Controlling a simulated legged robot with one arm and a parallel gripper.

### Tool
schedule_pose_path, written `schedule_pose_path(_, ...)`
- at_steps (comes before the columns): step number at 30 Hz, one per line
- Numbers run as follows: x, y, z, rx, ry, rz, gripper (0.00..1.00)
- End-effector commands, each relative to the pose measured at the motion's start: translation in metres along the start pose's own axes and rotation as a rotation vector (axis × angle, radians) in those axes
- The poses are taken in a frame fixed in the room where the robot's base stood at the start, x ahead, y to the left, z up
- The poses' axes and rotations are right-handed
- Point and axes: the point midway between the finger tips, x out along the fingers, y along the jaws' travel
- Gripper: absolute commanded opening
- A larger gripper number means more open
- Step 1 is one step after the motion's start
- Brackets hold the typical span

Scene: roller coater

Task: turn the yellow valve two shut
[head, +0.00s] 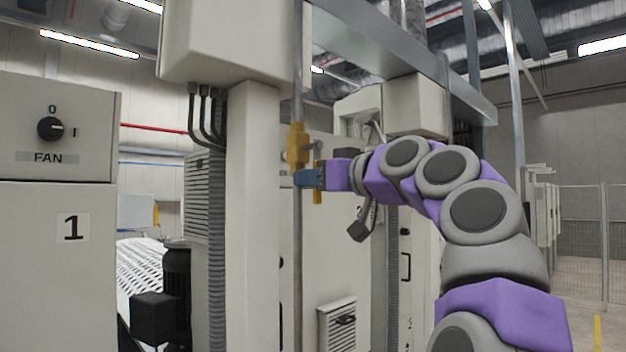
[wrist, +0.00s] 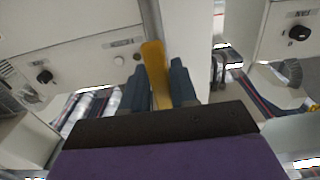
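The yellow valve (head: 298,147) is brass-coloured and sits on a thin vertical pipe beside a white column in the head view. Its flat yellow handle (head: 317,190) hangs downward, roughly along the pipe; it also shows in the wrist view (wrist: 155,68). My gripper (head: 307,178) is at the handle, just below the valve body, reaching in from the right. In the wrist view its two dark blue fingers (wrist: 160,82) stand on either side of the handle with little gap. Whether they press on it cannot be told. The fingers hide part of the handle and pipe.
A white cabinet marked 1 with a FAN knob (head: 50,128) stands at left. The white column (head: 252,220) is close left of the pipe. A grey box (head: 228,40) overhangs above. A cabinet with a vent (head: 338,325) stands behind. A wire fence (head: 580,235) is far right.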

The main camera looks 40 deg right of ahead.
Motion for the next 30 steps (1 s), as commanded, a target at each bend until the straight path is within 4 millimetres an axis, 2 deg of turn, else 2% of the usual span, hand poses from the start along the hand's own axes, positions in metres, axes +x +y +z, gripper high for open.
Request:
schedule_pose_path(1,0.001,0.001,0.002,0.002,-0.003,0.006,0.09)
schedule_pose_path(4,0.001,0.001,0.002,0.002,-0.003,0.008,0.00)
schedule_pose_path(20,0.002,-0.001,0.003,0.012,-0.007,0.004,0.00)
schedule_pose_path(30,0.003,-0.011,0.002,0.154,-0.013,-0.001,0.00)
